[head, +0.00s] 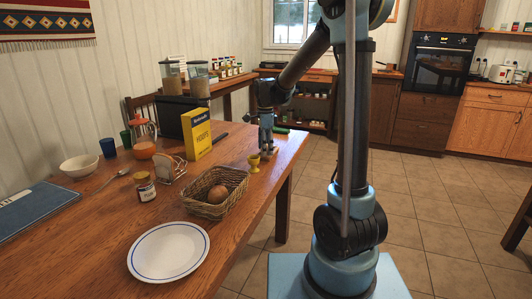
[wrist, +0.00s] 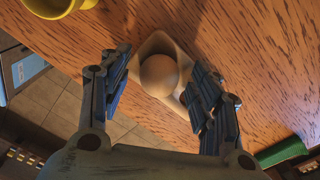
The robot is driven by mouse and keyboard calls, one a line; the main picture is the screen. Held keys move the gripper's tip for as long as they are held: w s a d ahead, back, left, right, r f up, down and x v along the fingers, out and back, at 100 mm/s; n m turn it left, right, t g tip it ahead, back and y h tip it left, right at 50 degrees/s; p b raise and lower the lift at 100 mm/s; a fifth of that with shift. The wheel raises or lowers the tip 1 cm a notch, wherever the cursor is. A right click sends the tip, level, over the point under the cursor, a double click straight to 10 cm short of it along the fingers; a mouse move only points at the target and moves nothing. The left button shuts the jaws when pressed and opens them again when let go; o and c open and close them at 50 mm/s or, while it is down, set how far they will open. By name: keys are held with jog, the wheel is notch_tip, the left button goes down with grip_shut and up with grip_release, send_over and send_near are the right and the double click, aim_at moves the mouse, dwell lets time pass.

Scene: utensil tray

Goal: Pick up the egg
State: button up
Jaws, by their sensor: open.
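A pale brown egg (wrist: 159,75) sits in a beige, square-cornered holder (wrist: 153,43) on the wooden table, close to the table edge. My gripper (wrist: 163,84) is open in the wrist view. Its two blue-padded fingers stand on either side of the egg, with gaps showing between them and the egg. In the head view my gripper (head: 267,147) points down at the far right end of the table. There the egg is largely hidden by the gripper, and a bit of the beige holder shows beside the fingers.
A wicker basket (head: 236,199) with a round brown item, a yellow box (head: 198,134) and a white plate (head: 168,251) are on the table (head: 100,240).

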jog(key=shift+f, duration=0.2)
jog(key=c, duration=0.9)
jog(key=shift+o, duration=0.2)
